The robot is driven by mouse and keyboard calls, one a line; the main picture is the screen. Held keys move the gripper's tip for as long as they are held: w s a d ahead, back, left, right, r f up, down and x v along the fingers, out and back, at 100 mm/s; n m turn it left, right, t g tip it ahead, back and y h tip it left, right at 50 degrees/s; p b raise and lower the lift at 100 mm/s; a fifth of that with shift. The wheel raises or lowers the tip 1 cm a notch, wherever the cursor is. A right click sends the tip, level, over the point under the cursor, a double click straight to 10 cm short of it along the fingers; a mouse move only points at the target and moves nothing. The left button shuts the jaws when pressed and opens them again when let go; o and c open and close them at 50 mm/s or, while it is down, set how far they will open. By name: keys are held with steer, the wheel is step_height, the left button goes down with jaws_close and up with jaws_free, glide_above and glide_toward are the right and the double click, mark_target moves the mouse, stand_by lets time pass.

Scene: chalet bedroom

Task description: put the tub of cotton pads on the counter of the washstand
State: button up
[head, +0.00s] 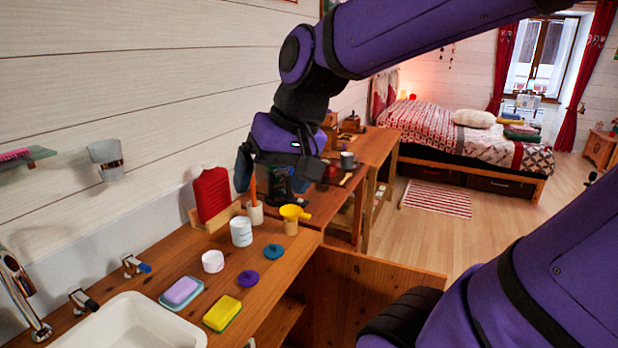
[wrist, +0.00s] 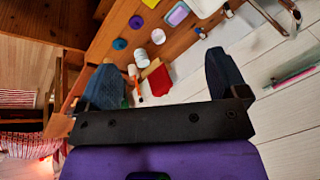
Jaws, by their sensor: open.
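The wooden washstand counter (head: 232,318) runs along the left wall. A white ribbed tub (head: 241,231), which looks like the tub of cotton pads, stands upright on it. It also shows in the wrist view (wrist: 140,56). A smaller pale pink pot (head: 212,261) stands nearer the basin, also in the wrist view (wrist: 158,36); neither has a label I can read. My gripper (head: 270,186) is open above the far end of the counter, beyond the white tub and apart from it. In the wrist view no object shows held between the fingers (wrist: 162,78).
Purple and teal lids (head: 273,251), a soap dish (head: 181,293), a sponge (head: 222,313) and the basin (head: 135,325) are nearer. A desk (head: 372,148) stands beyond.

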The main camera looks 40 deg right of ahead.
steer(key=s+d+r+n+t+h, duration=0.1)
steer(key=s+d+n+h, duration=0.1)
steer(key=s, duration=0.3)
steer(key=shift+s+n+t, duration=0.3)
steer(key=shift+s+n, duration=0.1)
steer(key=shift+r, duration=0.1)
